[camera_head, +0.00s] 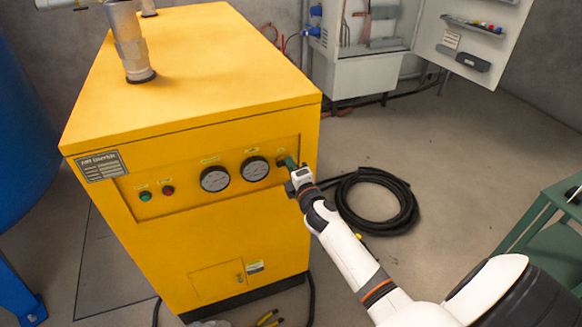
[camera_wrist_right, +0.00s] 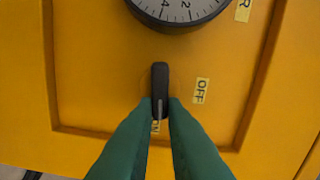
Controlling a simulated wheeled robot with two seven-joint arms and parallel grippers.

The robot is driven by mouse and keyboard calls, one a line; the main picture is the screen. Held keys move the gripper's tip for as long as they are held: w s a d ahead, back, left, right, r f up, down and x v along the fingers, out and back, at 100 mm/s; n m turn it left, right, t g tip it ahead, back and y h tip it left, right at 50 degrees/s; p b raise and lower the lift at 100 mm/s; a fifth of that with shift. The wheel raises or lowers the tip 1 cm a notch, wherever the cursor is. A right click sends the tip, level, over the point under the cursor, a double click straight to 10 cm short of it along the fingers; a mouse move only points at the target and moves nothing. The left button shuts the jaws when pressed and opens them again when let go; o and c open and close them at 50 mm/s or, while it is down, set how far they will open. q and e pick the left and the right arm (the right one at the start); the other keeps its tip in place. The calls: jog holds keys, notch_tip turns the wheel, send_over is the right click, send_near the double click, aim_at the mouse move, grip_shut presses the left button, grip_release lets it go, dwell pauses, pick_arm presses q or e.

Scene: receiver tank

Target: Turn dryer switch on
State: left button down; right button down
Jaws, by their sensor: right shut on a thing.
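The yellow air dryer (camera_head: 215,240) stands at the left centre, with a recessed control panel on its front. The dryer switch is a black elongated knob (camera_wrist_right: 160,78) on the yellow panel in the right wrist view. Its white mark points down, toward a small, partly hidden yellow label (camera_wrist_right: 155,127). A yellow OFF label (camera_wrist_right: 201,91) is to the knob's right. My right gripper (camera_head: 287,161) is at the panel's right end. In the wrist view its green fingers (camera_wrist_right: 160,108) are shut on the knob's lower end. My left gripper is not in view.
Two round gauges (camera_head: 214,179) (camera_head: 255,169) and green (camera_head: 145,196) and red (camera_head: 168,190) buttons sit left of the switch. A black coiled hose (camera_head: 376,203) lies on the floor. An open grey cabinet (camera_head: 372,77) stands behind. A green frame (camera_head: 540,215) is at right.

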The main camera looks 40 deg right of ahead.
jog(key=shift+f+m, duration=0.15)
jog(key=shift+m, duration=0.75)
jog(key=c, duration=1.5)
grip_release()
jog(key=shift+s, duration=0.15)
jog(key=v, duration=1.1)
jog(key=shift+s+b, duration=0.4)
